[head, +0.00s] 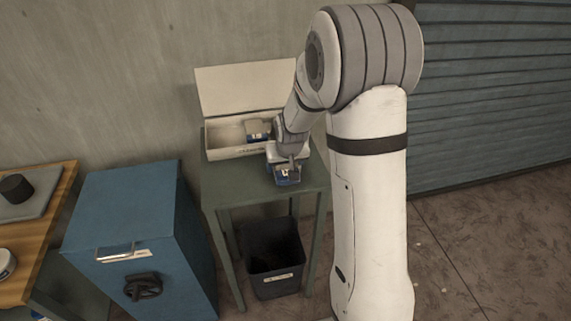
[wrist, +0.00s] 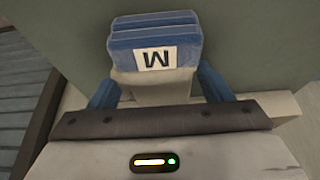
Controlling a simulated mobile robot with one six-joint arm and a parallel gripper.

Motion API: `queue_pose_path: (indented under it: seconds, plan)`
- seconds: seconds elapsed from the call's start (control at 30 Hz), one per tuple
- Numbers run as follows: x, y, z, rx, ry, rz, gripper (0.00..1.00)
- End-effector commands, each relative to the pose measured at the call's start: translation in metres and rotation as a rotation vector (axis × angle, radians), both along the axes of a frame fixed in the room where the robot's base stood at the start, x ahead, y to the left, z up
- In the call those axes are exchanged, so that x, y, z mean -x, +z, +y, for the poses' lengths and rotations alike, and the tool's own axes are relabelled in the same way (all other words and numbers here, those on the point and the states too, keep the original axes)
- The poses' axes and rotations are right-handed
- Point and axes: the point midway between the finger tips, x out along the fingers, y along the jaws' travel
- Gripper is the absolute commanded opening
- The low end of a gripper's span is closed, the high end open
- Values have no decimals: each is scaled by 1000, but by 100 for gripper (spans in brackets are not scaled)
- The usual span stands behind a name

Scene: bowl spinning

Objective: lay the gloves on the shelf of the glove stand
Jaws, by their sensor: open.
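A folded blue bundle with a grey band and a white label marked M, which I take for the gloves (wrist: 155,35), lies on a green top (wrist: 245,40) in the wrist view. My gripper (wrist: 157,78) has its two blue fingers apart, one on either side of the bundle's grey part. In the head view the gloves (head: 288,178) show at my gripper (head: 286,166), near the front of the green stand's top (head: 235,190). Whether the fingers touch the gloves I cannot tell.
A cream box (head: 225,142) with its lid raised stands at the back of the green top, with another labelled blue-and-grey item (head: 257,131) in it. A dark bin (head: 273,262) stands below. A blue cabinet (head: 135,215) and a wooden table (head: 45,215) are at left.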

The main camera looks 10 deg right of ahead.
Motion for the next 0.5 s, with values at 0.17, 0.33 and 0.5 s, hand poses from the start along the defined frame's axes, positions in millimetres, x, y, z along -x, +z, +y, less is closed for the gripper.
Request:
queue_pose_path:
  seconds: [0.17,0.33,0.5]
  plan:
    - [0,1,0,0,-1,0,72]
    - [2,10,-1,0,-1,-3,72]
    - [13,37,-1,1,-1,-6,72]
